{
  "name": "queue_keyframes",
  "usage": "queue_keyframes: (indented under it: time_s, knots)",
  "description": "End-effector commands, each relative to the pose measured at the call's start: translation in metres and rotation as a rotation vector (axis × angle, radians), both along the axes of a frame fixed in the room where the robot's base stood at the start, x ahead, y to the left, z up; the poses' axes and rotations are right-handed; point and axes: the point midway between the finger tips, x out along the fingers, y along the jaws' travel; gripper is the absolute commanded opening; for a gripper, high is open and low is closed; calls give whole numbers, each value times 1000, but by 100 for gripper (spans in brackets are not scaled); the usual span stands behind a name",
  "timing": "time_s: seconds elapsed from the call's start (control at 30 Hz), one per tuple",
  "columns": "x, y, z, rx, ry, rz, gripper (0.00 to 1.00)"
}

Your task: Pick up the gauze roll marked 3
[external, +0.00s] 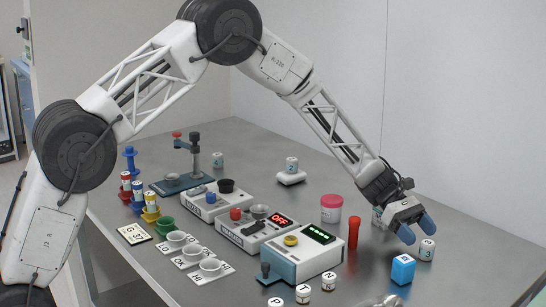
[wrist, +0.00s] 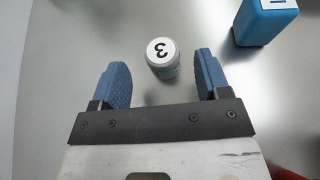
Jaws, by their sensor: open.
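The gauze roll marked 3 (external: 427,250) is a small white cylinder standing upright on the grey table at the right. In the wrist view its top with the black 3 (wrist: 161,50) shows between and just ahead of my fingertips. My gripper (external: 418,228) is open and empty, with blue pads, above and beside the roll in the external view. In the wrist view my gripper (wrist: 162,75) has one finger on each side of the roll's line, with a gap to each. No contact with the roll shows.
A blue block (external: 402,269) stands close to the roll; it is at upper right in the wrist view (wrist: 266,20). A red cylinder (external: 354,232), a pink-lidded jar (external: 331,208) and a device with a green display (external: 302,260) stand to the left.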

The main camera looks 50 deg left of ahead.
Motion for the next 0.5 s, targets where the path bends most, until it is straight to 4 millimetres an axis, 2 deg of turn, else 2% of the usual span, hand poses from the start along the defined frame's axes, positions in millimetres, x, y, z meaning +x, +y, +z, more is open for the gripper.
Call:
queue_keyframes:
  time_s: [0.5]
  knots:
    - [-1, -9, -4, 1, 0, -1, 70]
